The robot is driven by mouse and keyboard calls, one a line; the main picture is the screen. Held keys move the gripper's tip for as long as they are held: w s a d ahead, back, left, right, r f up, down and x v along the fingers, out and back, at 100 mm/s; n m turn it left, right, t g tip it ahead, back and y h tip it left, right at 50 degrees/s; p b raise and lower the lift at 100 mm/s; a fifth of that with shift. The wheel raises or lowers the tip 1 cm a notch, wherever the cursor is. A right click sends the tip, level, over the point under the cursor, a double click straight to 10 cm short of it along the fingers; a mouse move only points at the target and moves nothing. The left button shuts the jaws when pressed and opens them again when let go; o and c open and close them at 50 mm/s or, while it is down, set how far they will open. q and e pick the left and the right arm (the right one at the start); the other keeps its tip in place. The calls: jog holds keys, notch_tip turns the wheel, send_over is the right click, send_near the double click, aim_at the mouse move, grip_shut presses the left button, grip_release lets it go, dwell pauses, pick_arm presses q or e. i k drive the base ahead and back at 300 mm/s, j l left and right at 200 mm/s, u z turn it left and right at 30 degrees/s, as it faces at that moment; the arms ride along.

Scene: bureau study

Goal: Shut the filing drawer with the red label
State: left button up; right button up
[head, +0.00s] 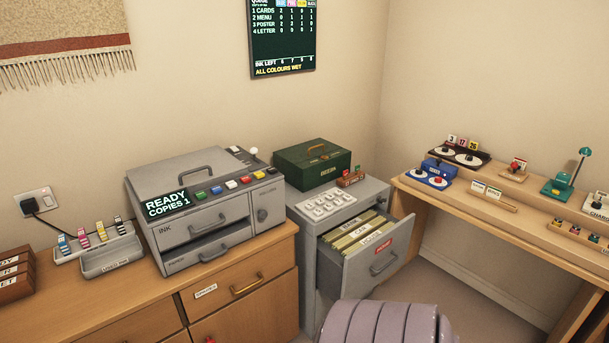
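The filing drawer with the red label (383,246) is pulled open from the grey filing cabinet (308,238) in the head view. It sticks out toward the front right, with hanging files (358,230) showing inside. A grey handle (384,262) is on its front, below the label. The cabinet's lower part is partly hidden. Neither of my grippers is in view.
A lilac ribbed rounded shape (388,322) is at the bottom edge, below the drawer in the picture. A green box (312,165) and keypad (327,205) sit on the cabinet. Wooden furniture flanks it: drawers with a grey printer (205,210) left, a desk (500,215) right.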

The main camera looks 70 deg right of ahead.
aim_at(353, 256)
jog(key=z, duration=2.75)
